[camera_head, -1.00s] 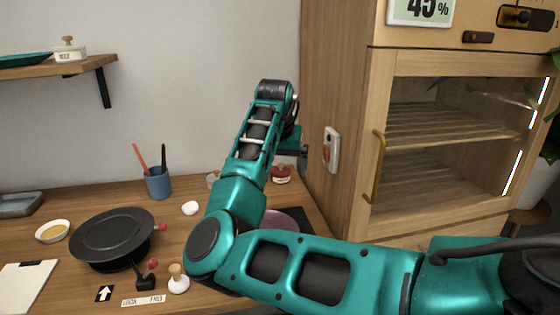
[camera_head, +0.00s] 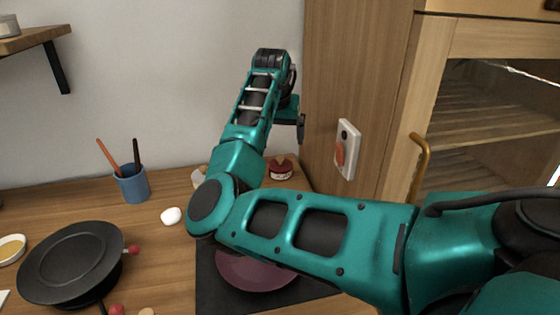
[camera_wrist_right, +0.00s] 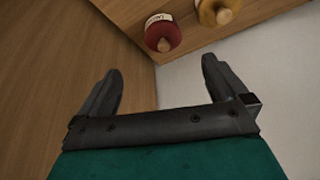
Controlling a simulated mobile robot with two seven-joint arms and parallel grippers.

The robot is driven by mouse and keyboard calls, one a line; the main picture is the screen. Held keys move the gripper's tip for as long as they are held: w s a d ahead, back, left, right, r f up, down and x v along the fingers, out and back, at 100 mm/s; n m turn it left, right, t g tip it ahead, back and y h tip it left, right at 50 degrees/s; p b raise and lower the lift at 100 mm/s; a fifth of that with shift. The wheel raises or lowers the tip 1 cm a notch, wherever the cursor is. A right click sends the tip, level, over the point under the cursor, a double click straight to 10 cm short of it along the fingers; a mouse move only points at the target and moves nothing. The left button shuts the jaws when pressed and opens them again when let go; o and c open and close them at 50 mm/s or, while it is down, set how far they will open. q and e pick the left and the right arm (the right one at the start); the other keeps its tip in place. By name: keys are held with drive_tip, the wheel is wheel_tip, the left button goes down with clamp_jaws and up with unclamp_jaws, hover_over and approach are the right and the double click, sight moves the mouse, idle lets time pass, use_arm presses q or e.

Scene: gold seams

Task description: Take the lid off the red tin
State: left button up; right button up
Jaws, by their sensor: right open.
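The red tin (camera_head: 280,169) stands on the wooden table near its back right corner, with a pale wooden knob on its lid. In the right wrist view the red tin (camera_wrist_right: 162,34) shows at the top, with its knob and part of a label. My right gripper (camera_head: 300,120) is above and a little right of the tin, apart from it. In the right wrist view the gripper's two fingers (camera_wrist_right: 160,82) are spread with nothing between them. My left gripper is not in view.
A yellowish tin with a knob (camera_wrist_right: 220,12) is beside the red one. A wooden cabinet (camera_head: 365,80) with a wall switch (camera_head: 346,150) rises close on the right. A purple plate (camera_head: 255,272) lies on a dark mat; a blue cup (camera_head: 132,184) and black turntable (camera_head: 72,262) stand left.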

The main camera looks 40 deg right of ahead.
hover_over(280, 158)
drive_tip(key=s+a, duration=0.2)
drive_tip(key=s, duration=0.1)
wheel_tip(280, 158, down, 5)
drive_tip(key=shift+w+d+f+b, duration=0.15)
drive_tip(key=shift+w+d+f, duration=0.25)
drive_tip(key=shift+f, duration=0.4)
drive_tip(key=shift+w+d+f+b, duration=0.15)
drive_tip(key=shift+w+f, duration=0.35)
drive_tip(key=shift+f, duration=0.3)
drive_tip(key=shift+w+d+f+b, duration=0.15)
drive_tip(key=shift+w+d+f, duration=0.25)
drive_tip(key=shift+f, duration=0.4)
drive_tip(key=shift+a, duration=0.15)
drive_tip(key=shift+c, duration=0.3)
drive_tip(key=c, duration=1)
drive_tip(key=shift+r, duration=0.1)
